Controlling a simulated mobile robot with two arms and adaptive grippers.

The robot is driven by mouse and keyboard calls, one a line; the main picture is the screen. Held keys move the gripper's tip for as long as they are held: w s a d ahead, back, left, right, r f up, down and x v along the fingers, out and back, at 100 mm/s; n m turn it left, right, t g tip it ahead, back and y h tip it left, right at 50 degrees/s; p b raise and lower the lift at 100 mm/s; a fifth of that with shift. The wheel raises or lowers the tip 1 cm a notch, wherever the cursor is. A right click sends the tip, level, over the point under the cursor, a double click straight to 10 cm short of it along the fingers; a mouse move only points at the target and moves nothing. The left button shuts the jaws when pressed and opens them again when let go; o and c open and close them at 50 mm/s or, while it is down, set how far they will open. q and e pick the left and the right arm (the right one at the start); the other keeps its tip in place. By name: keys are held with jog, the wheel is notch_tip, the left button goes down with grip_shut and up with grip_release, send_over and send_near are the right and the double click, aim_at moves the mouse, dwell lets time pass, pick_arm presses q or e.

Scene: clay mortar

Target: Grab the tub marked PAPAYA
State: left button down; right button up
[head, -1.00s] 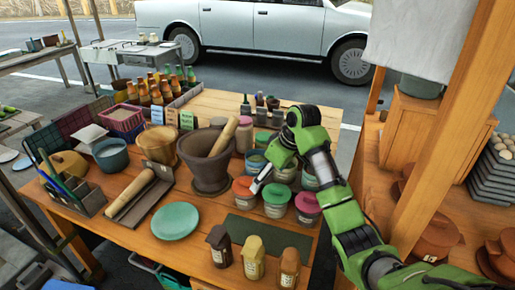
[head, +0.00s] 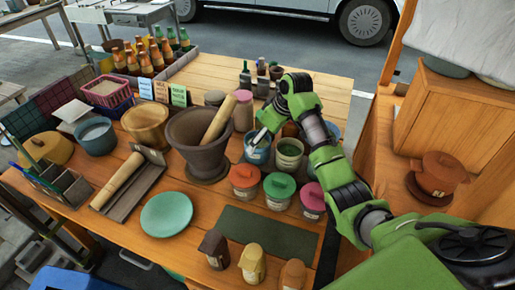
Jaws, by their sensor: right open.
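Several small labelled tubs stand in rows at the right half of the wooden table; their label words are too small to read, so I cannot tell which is PAPAYA. My left gripper is not in view.
A dark mortar (head: 200,145) with a wooden pestle stands just left of the tubs. Dark bottles (head: 246,80) stand behind. A wooden post (head: 400,45) rises at the right.

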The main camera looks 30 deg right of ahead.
jog(key=x, duration=0.2)
jog(key=shift+w+d+f, duration=0.1)
jog(key=shift+w+f, duration=0.15)
jog(key=shift+f, duration=0.05)
jog(key=shift+p+x, duration=0.6)
jog(key=shift+x, duration=1.9)
jog(key=shift+r, duration=0.15)
jog(key=c, duration=1.6)
